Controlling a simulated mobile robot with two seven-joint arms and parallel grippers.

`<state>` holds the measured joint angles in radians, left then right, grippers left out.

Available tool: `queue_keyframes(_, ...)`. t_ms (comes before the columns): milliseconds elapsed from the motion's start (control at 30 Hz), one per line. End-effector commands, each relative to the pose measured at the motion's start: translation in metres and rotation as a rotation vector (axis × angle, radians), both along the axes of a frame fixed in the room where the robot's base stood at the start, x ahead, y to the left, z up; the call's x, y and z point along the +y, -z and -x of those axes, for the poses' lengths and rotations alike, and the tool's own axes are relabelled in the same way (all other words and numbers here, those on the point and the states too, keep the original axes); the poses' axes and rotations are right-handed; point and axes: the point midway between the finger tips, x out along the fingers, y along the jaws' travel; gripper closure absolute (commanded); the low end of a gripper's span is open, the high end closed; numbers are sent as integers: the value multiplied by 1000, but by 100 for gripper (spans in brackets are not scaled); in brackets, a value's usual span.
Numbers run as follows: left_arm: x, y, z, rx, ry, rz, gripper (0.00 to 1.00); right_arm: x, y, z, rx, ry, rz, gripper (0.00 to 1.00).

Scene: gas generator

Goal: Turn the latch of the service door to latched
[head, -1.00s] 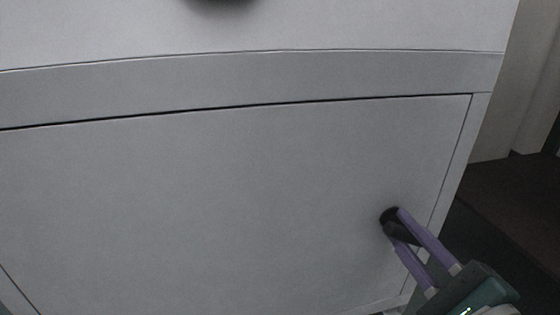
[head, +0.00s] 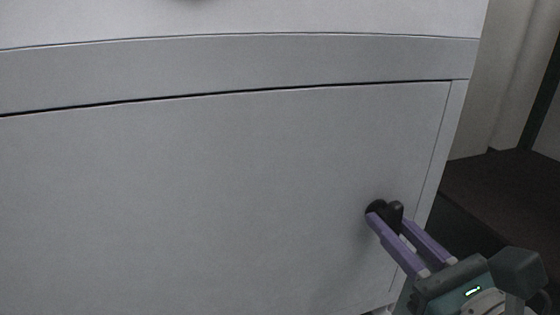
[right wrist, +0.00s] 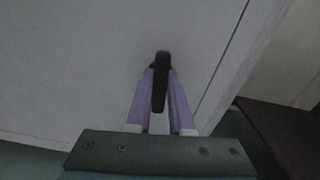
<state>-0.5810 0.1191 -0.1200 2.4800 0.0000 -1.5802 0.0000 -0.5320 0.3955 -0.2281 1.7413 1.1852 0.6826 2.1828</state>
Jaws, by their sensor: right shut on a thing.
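The service door (head: 200,190) is a flat pale grey panel that looks flush in its frame in the head view. The black latch (head: 394,211) sits near its right edge, low on the panel. My right gripper (head: 388,217) has its purple fingers at the latch, one on each side. In the right wrist view the latch handle (right wrist: 161,75) stands between the fingertips of the gripper (right wrist: 160,80), which is shut on it. The fingers cover part of the latch. My left gripper is not in view.
A plain grey band (head: 250,65) runs above the door. To the right of the cabinet are a dark brown low surface (head: 505,190) and a pale wall (head: 500,90). No loose object lies near the latch.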

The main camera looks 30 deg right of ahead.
Motion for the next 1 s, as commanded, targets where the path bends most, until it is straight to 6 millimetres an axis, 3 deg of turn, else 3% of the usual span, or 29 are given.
queue_keyframes(300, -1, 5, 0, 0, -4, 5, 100, 0, 1, 0, -27, 0, -119, 100)
queue_keyframes(833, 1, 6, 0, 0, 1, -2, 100, 0, 0, 0, -34, 1, -146, 100)
queue_keyframes(867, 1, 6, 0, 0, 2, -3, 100, 0, 0, 0, -34, 1, -146, 79)
queue_keyframes(1000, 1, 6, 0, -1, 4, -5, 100, 0, 0, 0, -34, 1, -144, 63)
